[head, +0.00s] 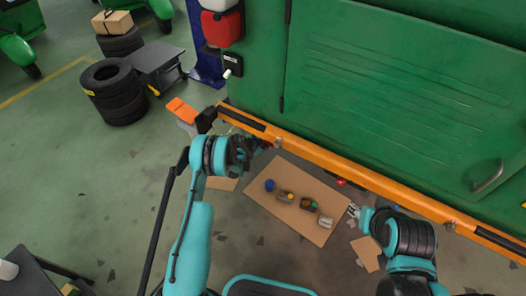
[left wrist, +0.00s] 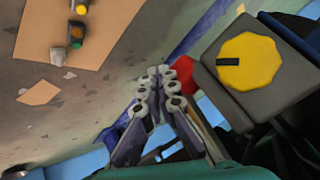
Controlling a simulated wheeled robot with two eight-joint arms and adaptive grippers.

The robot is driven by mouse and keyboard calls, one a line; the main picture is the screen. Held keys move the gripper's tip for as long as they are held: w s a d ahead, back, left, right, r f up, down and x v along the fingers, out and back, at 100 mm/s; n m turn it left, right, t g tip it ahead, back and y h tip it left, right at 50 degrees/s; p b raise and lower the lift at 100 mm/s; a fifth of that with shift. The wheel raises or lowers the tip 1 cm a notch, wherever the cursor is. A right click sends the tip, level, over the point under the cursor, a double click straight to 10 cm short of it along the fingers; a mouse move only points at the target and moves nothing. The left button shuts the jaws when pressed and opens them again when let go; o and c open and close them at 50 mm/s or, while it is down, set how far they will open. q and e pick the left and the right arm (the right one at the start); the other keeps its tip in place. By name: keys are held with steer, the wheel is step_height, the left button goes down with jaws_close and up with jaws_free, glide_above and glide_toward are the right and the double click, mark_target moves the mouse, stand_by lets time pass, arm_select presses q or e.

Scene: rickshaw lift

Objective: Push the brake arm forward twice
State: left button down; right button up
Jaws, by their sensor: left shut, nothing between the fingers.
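My left gripper (head: 262,146) is shut and empty, close to the orange beam under the green vehicle body. The left wrist view shows its fingertips (left wrist: 158,75) together. A small red part (left wrist: 183,72) shows just beyond the fingertips; I cannot tell whether they touch. I cannot clearly pick out the brake arm, nor tell whether this red part belongs to it. A grey block with a yellow knob (left wrist: 248,62) is right of the fingers. My right gripper (head: 353,212) is low beside the board, too small to tell open from shut.
The orange beam (head: 330,164) runs along the green body (head: 390,90). A brown board (head: 293,205) with several small parts lies on the floor below. Stacked black tyres (head: 114,92) and a dark table (head: 158,60) stand at left. Open floor lies at left.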

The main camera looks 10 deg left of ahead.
arm_select(q)
steer(key=shift+s+a, duration=0.35)
steer(key=shift+s, duration=0.55)
steer(key=shift+s+a, duration=0.3)
steer(key=shift+s, duration=0.6)
steer(key=shift+s+a, duration=0.35)
steer(key=shift+s, duration=0.55)
steer(key=shift+s, duration=0.1)
steer(key=s, duration=0.1)
steer(key=s+a, duration=0.1)
steer(key=s, duration=0.2)
steer(key=shift+s+a+r, duration=0.1)
steer(key=shift+s+a, duration=0.2)
